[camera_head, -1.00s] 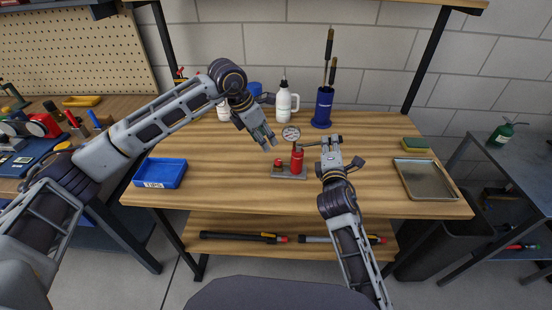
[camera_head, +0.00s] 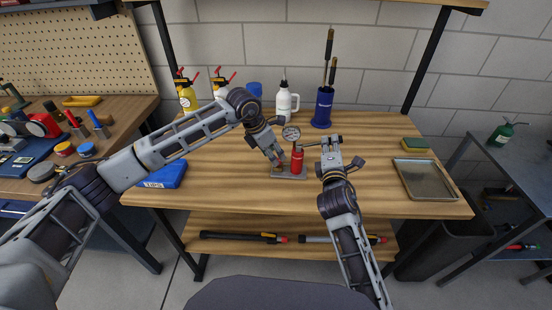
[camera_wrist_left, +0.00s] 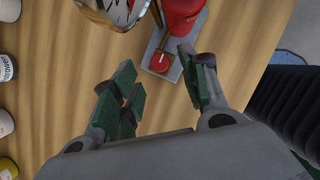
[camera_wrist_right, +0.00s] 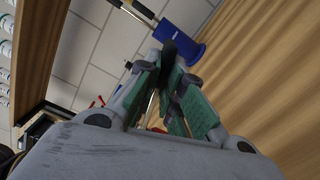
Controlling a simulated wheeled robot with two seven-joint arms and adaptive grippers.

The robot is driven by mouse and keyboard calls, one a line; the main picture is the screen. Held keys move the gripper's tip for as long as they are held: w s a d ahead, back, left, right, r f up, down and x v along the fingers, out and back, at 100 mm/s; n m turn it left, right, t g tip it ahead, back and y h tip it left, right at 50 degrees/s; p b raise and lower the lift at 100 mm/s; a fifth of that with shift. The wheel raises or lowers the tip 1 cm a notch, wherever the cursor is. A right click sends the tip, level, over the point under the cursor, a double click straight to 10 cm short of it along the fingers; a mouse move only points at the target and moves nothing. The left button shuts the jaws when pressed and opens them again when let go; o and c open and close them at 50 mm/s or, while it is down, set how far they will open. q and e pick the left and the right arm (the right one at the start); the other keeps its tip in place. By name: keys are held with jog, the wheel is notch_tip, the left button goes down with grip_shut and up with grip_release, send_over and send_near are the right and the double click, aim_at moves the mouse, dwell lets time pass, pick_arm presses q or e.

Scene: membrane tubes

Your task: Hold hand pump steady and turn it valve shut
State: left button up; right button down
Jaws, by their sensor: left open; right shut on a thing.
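The red hand pump (camera_head: 297,164) stands upright on a small grey base plate (camera_head: 292,177) on the wooden bench, with a round gauge (camera_head: 291,133) behind it. Its red valve knob (camera_wrist_left: 160,61), with a pale mark on top, sits on the plate beside the red body. My left gripper (camera_head: 279,163) is open just above the knob. In the left wrist view the knob appears between the spread fingers, apart from them. My right gripper (camera_head: 331,141) is shut on the pump's handle (camera_head: 312,144) at the right; its dark end shows between the fingers in the right wrist view (camera_wrist_right: 172,48).
A blue bin (camera_head: 165,174) lies at the left, partly behind my left arm. A white bottle (camera_head: 286,101) and a blue holder (camera_head: 322,108) with long tools stand at the back. A metal tray (camera_head: 425,179) and a sponge (camera_head: 415,145) are at the right.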

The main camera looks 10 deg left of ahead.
pick_arm(q)
jog(key=shift+x, duration=1.75)
grip_shut()
